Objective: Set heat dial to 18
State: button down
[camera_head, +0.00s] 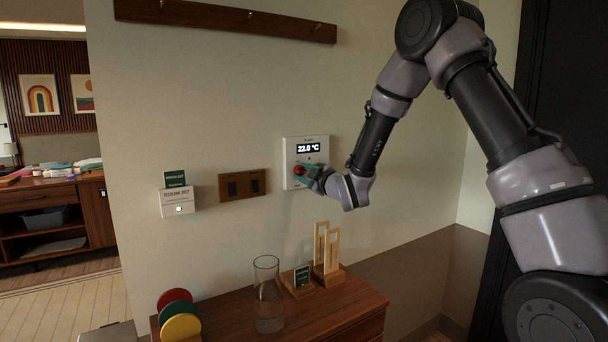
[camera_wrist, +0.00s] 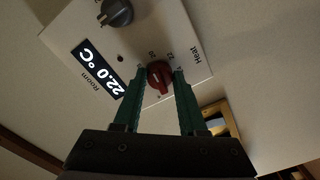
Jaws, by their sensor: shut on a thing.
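A white thermostat panel (camera_head: 291,147) is fixed to the wall, and its display reads 22.0 °C. In the wrist view the panel (camera_wrist: 185,30) carries the words Room and Heat. The red heat dial (camera_wrist: 159,76) sits at the Heat end, with small numbers around it that are partly hidden. The red dial also shows in the head view (camera_head: 299,170). My gripper (camera_wrist: 160,75) has its green fingers on either side of the red dial and is shut on it. A dark grey dial (camera_wrist: 116,12) sits on the same panel, apart from the fingers.
A brown switch plate (camera_head: 242,185) and a white card holder (camera_head: 177,201) are on the wall to the left. Below, a wooden cabinet (camera_head: 345,312) bears a glass cylinder (camera_head: 267,295), coloured discs (camera_head: 180,327) and wooden stands (camera_head: 328,272).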

jog(key=n, duration=0.4)
jog(key=shift+n, duration=0.3)
jog(key=n, duration=0.4)
jog(key=shift+n, duration=0.3)
jog(key=shift+c, duration=2.3)
grip_release()
jog(key=v, duration=1.1)
jog(key=shift+w, duration=0.1)
